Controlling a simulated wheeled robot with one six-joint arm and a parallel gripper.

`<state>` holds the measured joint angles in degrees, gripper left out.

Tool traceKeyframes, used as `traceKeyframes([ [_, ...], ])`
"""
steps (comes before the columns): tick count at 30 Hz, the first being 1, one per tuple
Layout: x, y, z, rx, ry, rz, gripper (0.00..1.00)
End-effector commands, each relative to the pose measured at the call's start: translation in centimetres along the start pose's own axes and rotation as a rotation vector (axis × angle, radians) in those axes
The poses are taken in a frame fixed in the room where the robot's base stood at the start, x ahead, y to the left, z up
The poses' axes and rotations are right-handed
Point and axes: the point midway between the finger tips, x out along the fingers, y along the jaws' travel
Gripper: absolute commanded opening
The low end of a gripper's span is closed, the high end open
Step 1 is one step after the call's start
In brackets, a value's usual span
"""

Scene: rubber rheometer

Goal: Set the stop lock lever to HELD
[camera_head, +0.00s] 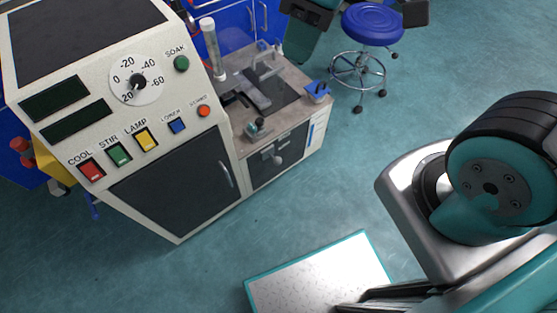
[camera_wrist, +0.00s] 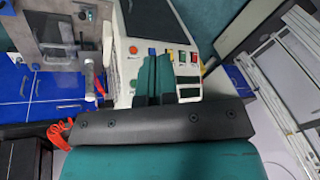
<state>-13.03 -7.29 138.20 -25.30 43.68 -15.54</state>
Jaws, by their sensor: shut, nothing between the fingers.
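I cannot pick out the stop lock lever or a HELD mark in either view. In the wrist view my gripper (camera_wrist: 158,60) shows two teal fingers, shut together and empty. They overlap the white machine's button panel in that picture; I cannot tell how far apart they are. In the head view the cream machine (camera_head: 217,187) stands at the left, with a dial (camera_head: 136,81), a green SOAK button (camera_head: 181,63) and a row of coloured buttons. Red knobs (camera_head: 20,146) and a yellow block (camera_head: 58,170) show at its left side.
A bench (camera_head: 293,128) with a sink and tap stands beside the machine. A blue stool (camera_head: 372,24) is behind it. A pale speckled slab (camera_head: 322,272) with a teal edge is at the bottom. Teal floor between them is clear.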

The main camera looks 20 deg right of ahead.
Motion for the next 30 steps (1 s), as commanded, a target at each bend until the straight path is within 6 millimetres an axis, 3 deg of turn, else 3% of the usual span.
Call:
traceKeyframes([
  [1,3.5,2.1,-0.2,-0.042,-0.018,-0.001,0.00],
  [11,15.6,12.7,-2.5,-0.372,-0.111,-0.018,0.00],
  [21,30.1,23.8,-2.4,-0.705,-0.193,-0.087,0.00],
  [25,35.0,27.2,-1.9,-0.814,-0.213,-0.119,0.00],
  [30,38.9,29.9,-1.4,-0.911,-0.227,-0.149,0.00],
])
